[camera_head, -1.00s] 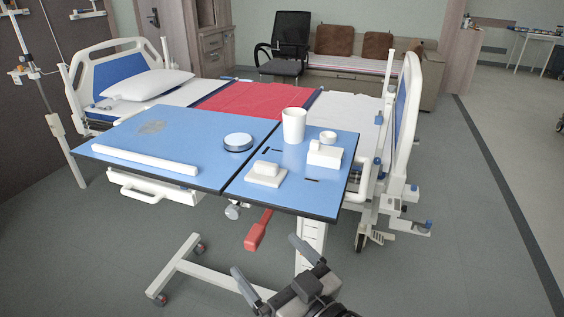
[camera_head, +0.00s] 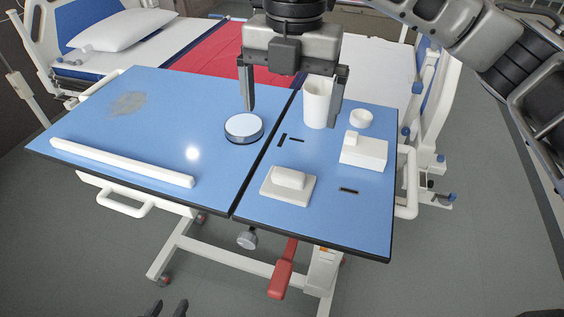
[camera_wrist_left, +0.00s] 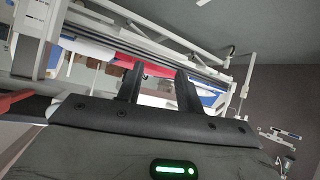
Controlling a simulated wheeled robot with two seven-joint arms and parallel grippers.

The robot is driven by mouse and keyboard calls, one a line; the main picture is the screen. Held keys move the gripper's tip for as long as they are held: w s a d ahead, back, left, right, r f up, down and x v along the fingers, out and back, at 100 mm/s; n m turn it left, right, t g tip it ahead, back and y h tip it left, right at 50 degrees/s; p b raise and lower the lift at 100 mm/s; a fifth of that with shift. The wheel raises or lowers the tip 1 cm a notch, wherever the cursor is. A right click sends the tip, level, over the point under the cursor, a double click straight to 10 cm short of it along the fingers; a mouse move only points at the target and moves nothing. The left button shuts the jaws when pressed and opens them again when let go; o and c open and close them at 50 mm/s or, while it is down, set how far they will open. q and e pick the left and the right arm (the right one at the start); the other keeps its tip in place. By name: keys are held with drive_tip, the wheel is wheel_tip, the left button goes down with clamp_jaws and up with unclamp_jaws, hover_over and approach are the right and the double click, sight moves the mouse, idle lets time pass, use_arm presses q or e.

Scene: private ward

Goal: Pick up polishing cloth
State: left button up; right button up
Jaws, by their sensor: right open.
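No item is plainly a polishing cloth. A flat, mottled grey patch (camera_head: 127,104) lies on the left panel of the blue table (camera_head: 190,110); I cannot tell whether it is a cloth or a mark. My right gripper (camera_head: 292,116) hangs from the top of the head view, fingers down and wide apart, over the table's back middle. It is empty; its right finger partly covers the white cup (camera_head: 317,105). My left gripper (camera_head: 167,308) shows only its tips at the bottom edge, below the table. In the left wrist view its fingers (camera_wrist_left: 160,78) are apart and empty.
The table holds a long white bar (camera_head: 120,162), a round dark-rimmed disc (camera_head: 244,127), a white block on a tray (camera_head: 270,191), a white box (camera_head: 364,153) and a small round jar (camera_head: 361,118). The bed (camera_head: 388,63) stands behind. The left panel's middle is clear.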

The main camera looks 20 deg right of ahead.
approach(290, 171)
wheel_tip(290, 171, down, 5)
drive_tip(key=shift+s+f+p, duration=0.1)
drive_tip(key=shift+p, duration=0.3)
drive_tip(key=shift+a+f+p, duration=0.2)
drive_tip(key=shift+f+p, duration=0.3)
drive_tip(key=shift+f, duration=2.2)
drive_tip(key=c, duration=0.9)
